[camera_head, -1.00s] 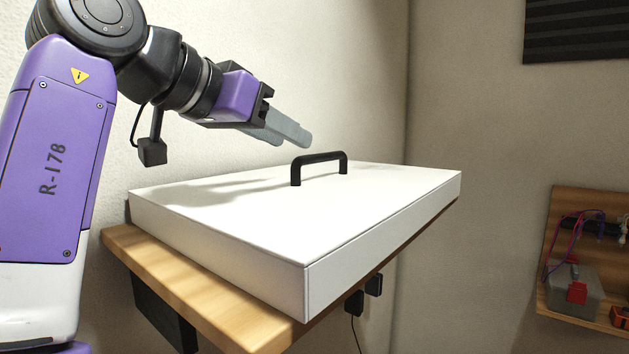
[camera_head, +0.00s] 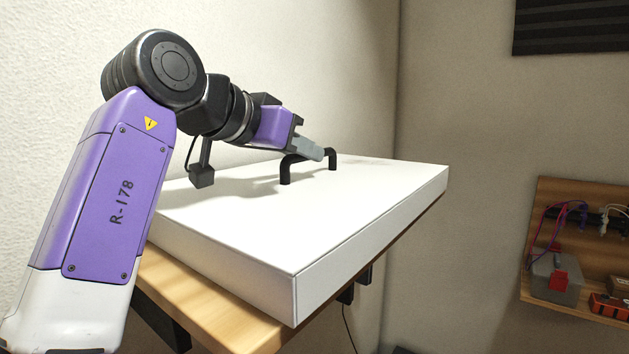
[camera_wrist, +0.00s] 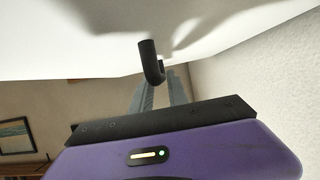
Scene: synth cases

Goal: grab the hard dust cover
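The hard dust cover (camera_head: 270,235) is a wide, shallow white box lying on a wooden wall shelf. It has a black bar handle (camera_head: 285,174) on top, and its white surface also shows in the wrist view (camera_wrist: 75,40). My gripper (camera_head: 315,153) is at the handle, its grey fingers hiding the middle of the bar in the head view. In the wrist view the two fingers (camera_wrist: 160,87) stand apart, with the near end of the handle (camera_wrist: 149,60) in line with the gap. Whether either finger touches the bar cannot be told.
The wooden shelf (camera_head: 205,305) sticks out under the cover's front left edge. The wall (camera_head: 310,60) is close behind. At the right, a wooden pegboard (camera_head: 535,215) holds cables and a grey box (camera_head: 556,278). A dark slatted panel (camera_head: 570,28) is above it.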

